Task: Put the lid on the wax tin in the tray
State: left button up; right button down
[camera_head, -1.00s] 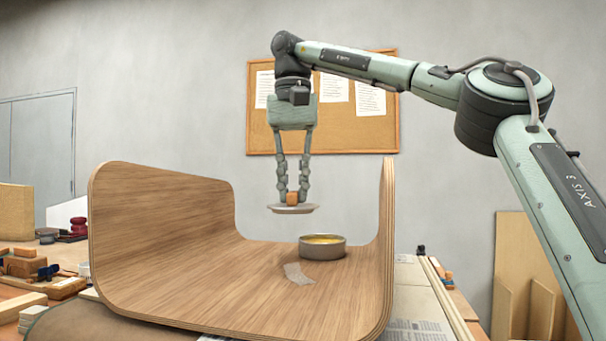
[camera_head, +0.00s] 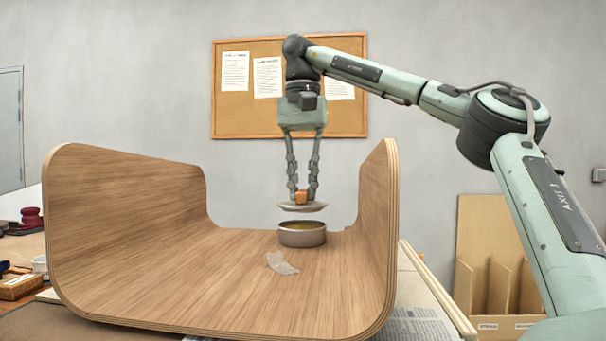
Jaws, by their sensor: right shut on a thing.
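The wax tin (camera_head: 302,236) is a short round grey tin with yellowish wax inside. It stands upright on the floor of the bent wooden tray (camera_head: 130,262), towards the tray's right wall. My right gripper (camera_head: 301,196) points down and is shut on the orange-brown knob of the lid (camera_head: 302,207). The lid is a shallow pale disc, held about level just above the tin, with a small gap between them. My left gripper is not in view.
A crumpled translucent scrap (camera_head: 281,263) lies on the tray floor in front of the tin. The tray's walls rise at left and right (camera_head: 378,230). Newspaper (camera_head: 415,325) lies under the right side. A wooden box (camera_head: 20,286) is at far left.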

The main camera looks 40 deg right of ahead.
jog(key=shift+f, duration=0.25)
dwell(0.3)
jog(key=shift+s+a+f, duration=0.1)
jog(key=shift+a+f, duration=0.05)
jog(key=shift+f, duration=0.15)
jog(key=shift+f, duration=0.15)
jog(key=shift+f, duration=0.25)
jog(key=shift+f, duration=0.7)
dwell(1.3)
jog(key=c, duration=1.4)
grip_release()
